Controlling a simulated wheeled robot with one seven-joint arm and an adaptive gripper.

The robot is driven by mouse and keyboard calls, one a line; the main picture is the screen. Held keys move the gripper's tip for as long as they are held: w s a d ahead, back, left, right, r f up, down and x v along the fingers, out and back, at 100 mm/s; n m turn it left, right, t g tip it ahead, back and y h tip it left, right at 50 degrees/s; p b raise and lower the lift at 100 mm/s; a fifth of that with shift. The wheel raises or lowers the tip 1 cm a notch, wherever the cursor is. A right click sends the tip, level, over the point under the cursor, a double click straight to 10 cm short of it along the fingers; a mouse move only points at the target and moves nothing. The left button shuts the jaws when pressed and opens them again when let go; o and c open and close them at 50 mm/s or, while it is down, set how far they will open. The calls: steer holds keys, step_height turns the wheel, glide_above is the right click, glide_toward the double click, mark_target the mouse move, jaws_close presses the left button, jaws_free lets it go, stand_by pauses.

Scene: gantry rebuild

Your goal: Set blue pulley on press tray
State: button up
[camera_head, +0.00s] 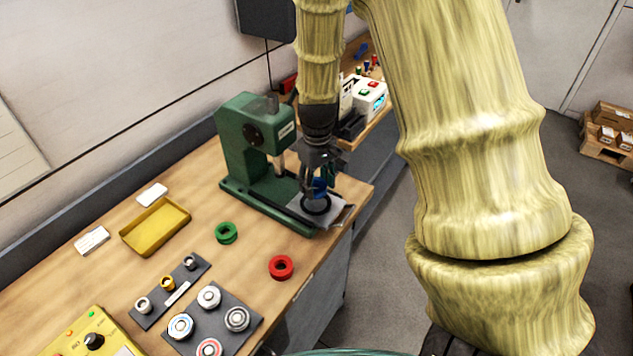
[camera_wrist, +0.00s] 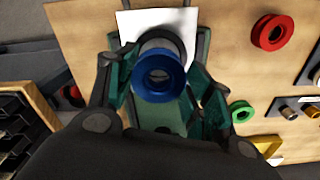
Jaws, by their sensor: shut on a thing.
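The blue pulley (camera_wrist: 160,76) is between the fingers of my gripper (camera_wrist: 160,85) in the wrist view, its bore facing the camera. In the head view the blue pulley (camera_head: 320,187) is partly hidden by my gripper (camera_head: 318,178). My gripper is shut on it, over the press tray (camera_head: 340,212), a pale plate with a dark ring at the foot of the green press (camera_head: 250,150). The tray (camera_wrist: 135,22) shows as a white sheet behind the pulley in the wrist view. I cannot tell whether the pulley touches the tray.
A green pulley (camera_head: 226,233) and a red pulley (camera_head: 281,267) lie on the wooden bench (camera_head: 200,210). A yellow tray (camera_head: 155,226), dark racks with several round parts (camera_head: 238,319) and a yellow control box (camera_head: 92,335) stand left and in front. The press body rises beside my gripper.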

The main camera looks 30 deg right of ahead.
mark_target(316, 186)
steer(key=shift+w+f, duration=0.45)
steer(key=shift+f, duration=0.05)
steer(key=shift+s+b, duration=0.4)
steer(key=shift+w+f, duration=0.2)
steer(key=shift+f, duration=0.3)
steer(key=shift+b, duration=0.3)
steer(key=shift+s+f, duration=0.15)
steer(key=shift+f, duration=0.05)
steer(key=shift+f+b, duration=0.3)
steer(key=shift+b, duration=0.1)
steer(key=shift+f+b, duration=0.4)
steer(key=shift+f, duration=0.55)
steer(key=o, duration=1.2)
